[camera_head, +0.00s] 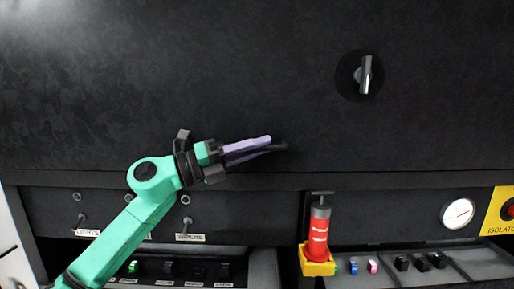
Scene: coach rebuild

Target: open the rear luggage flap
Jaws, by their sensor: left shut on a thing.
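The large dark panel (250,60) filling the upper part of the view appears to be the luggage flap, and it looks closed. A silver turn handle (365,75) on a round black plate sits at its upper right, standing nearly upright. My left gripper (272,145), on a green arm from the lower left, is in front of the panel's lower part, below and left of the handle. Its lilac and dark fingers point right and are shut on a small dark thing at the tips. Whether this is part of the flap is hard to tell. My right gripper is out of view.
Below the panel's lower edge is a ledge with toggle switches (186,222) and labels. A red cylinder (318,232) stands in a yellow holder. A round gauge (458,213) and a yellow isolator plate (503,211) are at the right. Small coloured buttons line the bottom.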

